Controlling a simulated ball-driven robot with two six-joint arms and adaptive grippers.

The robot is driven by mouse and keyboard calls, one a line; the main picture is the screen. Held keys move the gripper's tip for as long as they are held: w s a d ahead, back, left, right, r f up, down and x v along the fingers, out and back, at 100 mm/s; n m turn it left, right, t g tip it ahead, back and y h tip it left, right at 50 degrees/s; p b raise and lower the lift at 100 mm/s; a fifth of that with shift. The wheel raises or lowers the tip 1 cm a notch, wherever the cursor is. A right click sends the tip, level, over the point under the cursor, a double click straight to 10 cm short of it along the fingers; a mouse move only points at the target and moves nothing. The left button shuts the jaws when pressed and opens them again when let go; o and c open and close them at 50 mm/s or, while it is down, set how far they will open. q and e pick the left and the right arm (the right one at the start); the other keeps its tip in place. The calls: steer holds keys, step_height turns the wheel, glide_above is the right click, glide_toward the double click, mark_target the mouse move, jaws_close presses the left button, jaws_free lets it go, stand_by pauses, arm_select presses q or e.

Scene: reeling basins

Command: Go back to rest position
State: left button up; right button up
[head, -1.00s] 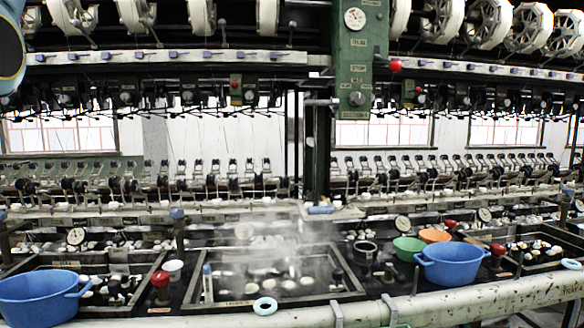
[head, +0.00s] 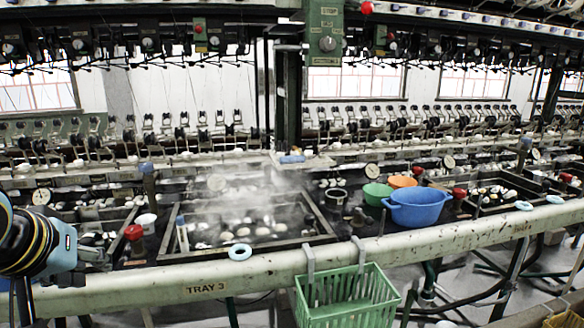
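My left gripper (head: 92,257) shows at the left edge, at the end of my black and blue arm with yellow rings. It is in front of the left end of the basin row. Its fingers are small and dark against the basins, so I cannot tell whether they are open or shut. My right gripper is not in view.
A steaming basin (head: 184,251) holds several white cocoons. A blue tub (head: 418,214), a green bowl (head: 376,190) and an orange bowl (head: 402,181) stand to its right. A long rail (head: 400,243) runs across the front, with a green basket (head: 347,310) hanging from it.

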arm_select(q)
steer(key=s+d+f+m+g, duration=0.1)
steer(key=s+f+m+g, duration=0.3)
steer(key=s, duration=0.8)
steer(key=s+d+f+m+g, duration=0.1)
steer(key=s+f, duration=0.5)
steer(key=s, duration=0.6)
step_height(320, 180, down, 31)
steer(key=s+a+g+b, duration=0.1)
steer(key=a+b, duration=0.1)
steer(key=b, duration=0.2)
steer(key=s+a+f+g+b, duration=0.1)
steer(key=s+f+b, duration=0.2)
steer(key=s+f, duration=1.5)
steer(key=shift+s+f+h+b, duration=0.25)
steer(key=shift+h+b, duration=0.05)
steer(key=shift+a, duration=0.1)
